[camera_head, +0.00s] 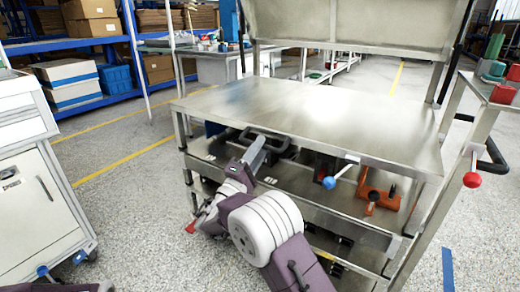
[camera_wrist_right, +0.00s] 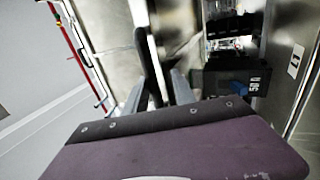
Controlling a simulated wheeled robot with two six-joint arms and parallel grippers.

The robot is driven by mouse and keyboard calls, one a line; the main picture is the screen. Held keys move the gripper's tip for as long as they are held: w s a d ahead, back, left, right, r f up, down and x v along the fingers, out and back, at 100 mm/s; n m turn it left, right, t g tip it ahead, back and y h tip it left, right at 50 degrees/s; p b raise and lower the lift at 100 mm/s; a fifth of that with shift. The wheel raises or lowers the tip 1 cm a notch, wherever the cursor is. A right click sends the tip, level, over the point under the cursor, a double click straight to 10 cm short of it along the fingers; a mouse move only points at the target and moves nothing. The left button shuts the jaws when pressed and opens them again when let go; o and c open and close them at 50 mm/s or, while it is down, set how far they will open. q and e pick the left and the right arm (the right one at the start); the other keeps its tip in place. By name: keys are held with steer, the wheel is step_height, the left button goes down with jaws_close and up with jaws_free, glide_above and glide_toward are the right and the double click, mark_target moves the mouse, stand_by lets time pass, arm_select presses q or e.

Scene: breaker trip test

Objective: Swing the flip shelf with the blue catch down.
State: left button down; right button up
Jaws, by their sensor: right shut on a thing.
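A blue ball-ended catch (camera_head: 329,182) sits on a short lever at the front edge of the flat steel shelf (camera_head: 320,108). The shelf looks level. A black bar handle (camera_head: 297,139) is just below the shelf's front left edge. My right gripper (camera_head: 262,146) reaches up to it and is shut on it. In the right wrist view, the black handle (camera_wrist_right: 146,58) runs between the grey fingers of my right gripper (camera_wrist_right: 155,92). The shelf partly hides the handle's mounting in the head view. My left gripper is not in view.
A red ball-ended lever (camera_head: 472,180) hangs on the right-hand frame. An orange part (camera_head: 375,197) stands on the lower shelf (camera_head: 330,205). A steel panel (camera_head: 350,22) rises behind. A white cabinet (camera_head: 35,200) stands left, with open floor between.

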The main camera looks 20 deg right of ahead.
steer(key=p+v, duration=0.3)
steer(key=v, duration=0.6)
stand_by(0.4)
